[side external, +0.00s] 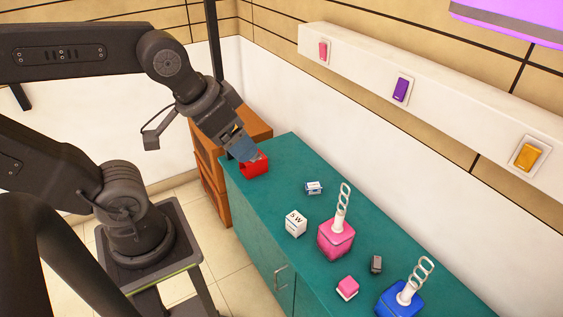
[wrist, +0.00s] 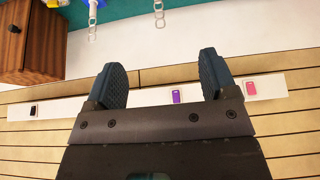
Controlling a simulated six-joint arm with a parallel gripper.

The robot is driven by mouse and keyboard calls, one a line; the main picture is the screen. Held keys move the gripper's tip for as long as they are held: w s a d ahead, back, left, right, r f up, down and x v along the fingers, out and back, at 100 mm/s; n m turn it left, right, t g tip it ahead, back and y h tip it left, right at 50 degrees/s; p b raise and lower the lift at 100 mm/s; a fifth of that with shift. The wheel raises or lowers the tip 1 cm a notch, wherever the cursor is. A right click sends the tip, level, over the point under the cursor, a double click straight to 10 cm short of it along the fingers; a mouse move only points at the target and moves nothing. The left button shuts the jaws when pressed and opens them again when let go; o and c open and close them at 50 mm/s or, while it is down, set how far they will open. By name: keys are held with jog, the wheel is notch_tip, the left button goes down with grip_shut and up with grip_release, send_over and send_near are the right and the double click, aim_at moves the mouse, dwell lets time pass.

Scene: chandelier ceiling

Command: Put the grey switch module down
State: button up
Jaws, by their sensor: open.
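A small dark grey block (side external: 376,264), which looks like the grey switch module, rests on the teal counter (side external: 262,213) between the pink and blue boxes. My gripper (side external: 248,153) is well away from it, at the far left end of the counter by a red box (side external: 256,168). I cannot tell whether the fingers touch that box. In the wrist view my gripper (wrist: 162,78) has its fingers wide apart with nothing between them. The grey block cannot be made out in the wrist view.
A pink box (side external: 336,240) and a blue box (side external: 400,303) carry upright white chains. A white cube (side external: 295,223), a small blue-white piece (side external: 314,188) and a pink-white block (side external: 347,288) lie nearby. A white wall ledge (side external: 440,90) holds coloured switches. A wooden cabinet (side external: 210,160) stands behind.

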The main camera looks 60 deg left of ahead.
dwell(0.3)
jog(key=n+g+h, duration=0.1)
jog(key=n+h, duration=0.4)
jog(key=n, duration=1.5)
send_over(375, 261)
jog(key=s, duration=0.2)
notch_tip(375, 261, down, 23)
jog(key=f+n, duration=0.2)
jog(key=f, duration=0.4)
jog(key=f+n+g+y, duration=0.1)
jog(key=f+n, duration=0.1)
jog(key=f, duration=0.5)
jog(key=a+f+n, duration=0.1)
jog(key=f+n, duration=0.2)
jog(key=f, duration=0.4)
jog(key=shift+f+y, duration=0.25)
jog(key=shift+y, duration=0.15)
jog(key=shift+w+x, duration=0.15)
jog(key=shift+x, duration=1.15)
jog(key=shift+w+x, duration=0.1)
jog(key=shift+x, duration=1.2)
jog(key=shift+a, duration=0.1)
